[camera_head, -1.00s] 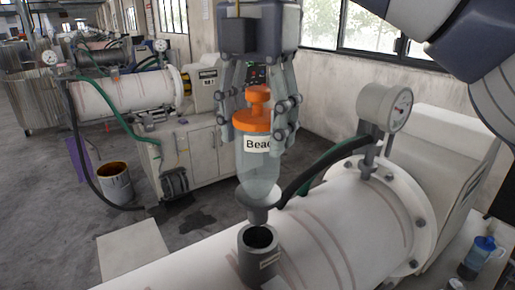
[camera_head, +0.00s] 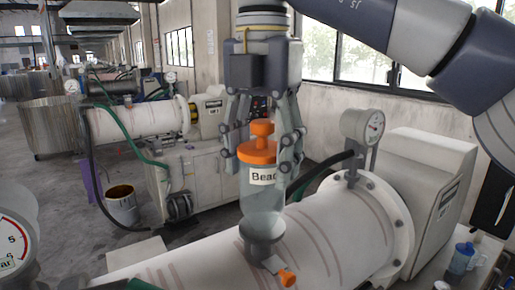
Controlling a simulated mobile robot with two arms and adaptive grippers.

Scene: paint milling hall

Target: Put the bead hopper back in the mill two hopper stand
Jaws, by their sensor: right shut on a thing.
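The bead hopper (camera_head: 258,195) is a clear bottle with an orange lid, a label starting "Bea" and a grey funnel-shaped lower end. It hangs upright in front of the near white mill drum (camera_head: 325,235). My right gripper (camera_head: 265,160) points down from above, its fingers shut around the hopper's orange top. Just below the funnel is a small grey piece with an orange knob (camera_head: 287,278); I cannot tell whether it belongs to the hopper. The hopper stand cannot be made out now. My left gripper is not in view.
A gauge (camera_head: 367,127) stands on the near drum, and another gauge (camera_head: 15,240) is close at the left edge. A blue jug (camera_head: 461,258) is at lower right. Another mill (camera_head: 135,125) and an open bucket (camera_head: 121,205) stand behind.

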